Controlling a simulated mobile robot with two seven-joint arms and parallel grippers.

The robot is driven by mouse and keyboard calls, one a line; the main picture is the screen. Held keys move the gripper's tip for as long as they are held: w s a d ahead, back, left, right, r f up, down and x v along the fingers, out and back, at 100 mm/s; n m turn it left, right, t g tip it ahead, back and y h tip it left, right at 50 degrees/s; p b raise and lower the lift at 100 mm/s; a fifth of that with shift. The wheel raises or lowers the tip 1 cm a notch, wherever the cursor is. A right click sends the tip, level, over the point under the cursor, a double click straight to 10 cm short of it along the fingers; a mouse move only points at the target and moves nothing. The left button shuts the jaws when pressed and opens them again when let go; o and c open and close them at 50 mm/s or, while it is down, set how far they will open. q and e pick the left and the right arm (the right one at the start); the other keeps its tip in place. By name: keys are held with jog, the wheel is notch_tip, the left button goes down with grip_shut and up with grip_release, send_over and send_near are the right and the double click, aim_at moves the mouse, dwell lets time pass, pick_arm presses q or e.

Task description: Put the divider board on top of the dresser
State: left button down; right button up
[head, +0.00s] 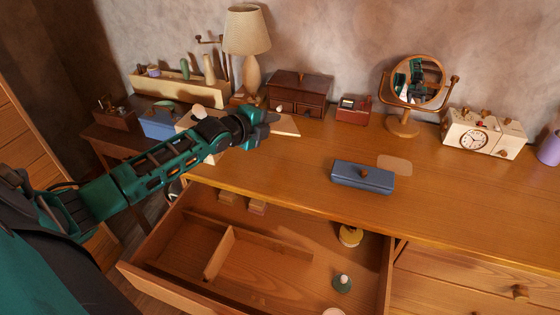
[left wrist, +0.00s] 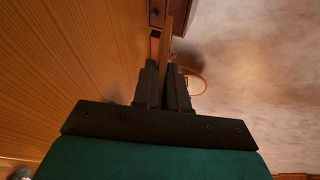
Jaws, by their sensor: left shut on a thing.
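My left gripper (head: 268,117) reaches in from the left over the dresser top (head: 300,165), near its back left part. In the left wrist view its two dark fingers (left wrist: 166,85) are shut on a thin wooden board, the divider board (left wrist: 165,45), seen nearly edge-on. In the head view a pale wooden piece of it (head: 286,126) shows just past the fingers; the rest is hidden by the hand and arm. I cannot tell whether the board touches the dresser top. My right gripper is not in view.
The drawer (head: 290,270) below stands open, with wooden partitions (head: 219,254) and small items inside. A lamp (head: 247,45), dark box (head: 298,92), mirror (head: 403,120) and clock (head: 472,139) line the back. A blue box (head: 362,177) lies mid-top; wood left of it is clear.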

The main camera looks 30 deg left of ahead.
pick_arm(q)
notch_tip(320, 180, down, 7)
jog(key=b, duration=0.6)
jog(key=shift+f, duration=0.85)
jog(key=c, duration=1.3)
grip_release()
jog(key=shift+c, duration=0.2)
jog(key=p+v, duration=0.7)
jog(key=shift+r, duration=0.2)
jog(key=shift+s+p, duration=0.5)
